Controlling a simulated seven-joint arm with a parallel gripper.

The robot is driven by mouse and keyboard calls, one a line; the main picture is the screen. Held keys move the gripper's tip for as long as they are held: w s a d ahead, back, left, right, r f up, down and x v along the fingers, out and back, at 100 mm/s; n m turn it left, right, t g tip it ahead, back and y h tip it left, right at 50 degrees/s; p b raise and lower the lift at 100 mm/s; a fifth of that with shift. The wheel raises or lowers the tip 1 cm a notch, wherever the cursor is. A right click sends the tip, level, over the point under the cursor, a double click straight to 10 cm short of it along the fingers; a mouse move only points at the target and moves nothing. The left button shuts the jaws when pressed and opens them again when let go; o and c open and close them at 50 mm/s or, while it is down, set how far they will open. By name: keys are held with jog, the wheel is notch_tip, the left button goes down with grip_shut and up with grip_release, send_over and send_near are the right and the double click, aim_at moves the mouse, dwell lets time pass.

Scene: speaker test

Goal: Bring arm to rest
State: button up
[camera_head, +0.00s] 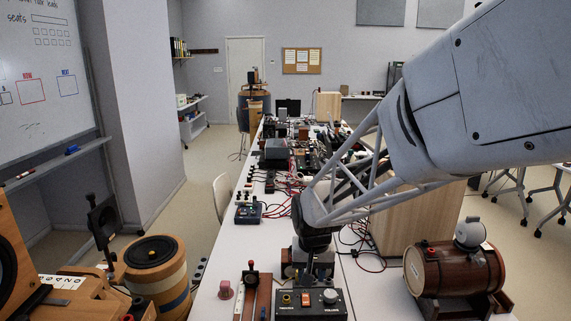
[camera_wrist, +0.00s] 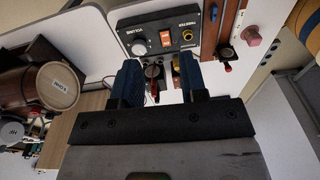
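My arm reaches in from the upper right of the head view, with a lattice link leading down to my gripper. My gripper (camera_head: 313,268) hangs over the table just behind the black control box (camera_head: 310,304). In the wrist view my gripper (camera_wrist: 158,68) has two blue fingers, set well apart with no object clearly held between them. The control box also shows in the wrist view (camera_wrist: 172,36), just beyond the fingertips, with a white knob and a red-orange switch. Small plugs (camera_wrist: 152,71) on leads show between the fingers; whether they touch is not clear.
A wooden barrel-like device (camera_head: 455,268) stands on the right, beside a wooden box (camera_head: 417,222). A pink knob (camera_head: 225,290) lies left of the control box. Cables and equipment crowd the long white table (camera_head: 210,300) behind. A round drum (camera_head: 155,262) stands left.

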jog(key=s+d+r, duration=0.3)
jog(key=s+d, duration=0.1)
jog(key=s, duration=0.4)
jog(key=s+d+r+t, duration=0.1)
jog(key=s+d+r, duration=0.2)
jog(key=s, duration=0.6)
jog(key=s+d+r, duration=0.3)
jog(key=s+d, duration=0.2)
jog(key=s, duration=0.3)
jog(key=shift+s+d+r+t, duration=0.15)
jog(key=shift+s+r+t, duration=0.15)
